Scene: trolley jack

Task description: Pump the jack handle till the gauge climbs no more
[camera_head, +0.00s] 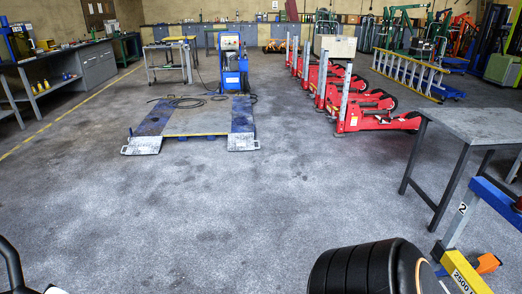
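Several red trolley jacks (372,122) stand in a row at the back right, with upright pale posts or handles. A blue upright unit (234,76) with a pale panel (230,42) on top stands behind a low blue and grey platform (190,118). The panel is too small to read, and I cannot tell whether it is a gauge. Neither of my grippers shows clearly. A dark curved part (10,265) cuts into the bottom left corner; I cannot tell what it is.
A black tyre stack (350,272) and a blue and yellow frame (462,222) marked 2 stand at the near right. A grey table (475,124) is behind them. Workbenches (75,68) line the left. A yellow ladder (408,72) is at the back right. The middle floor is clear.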

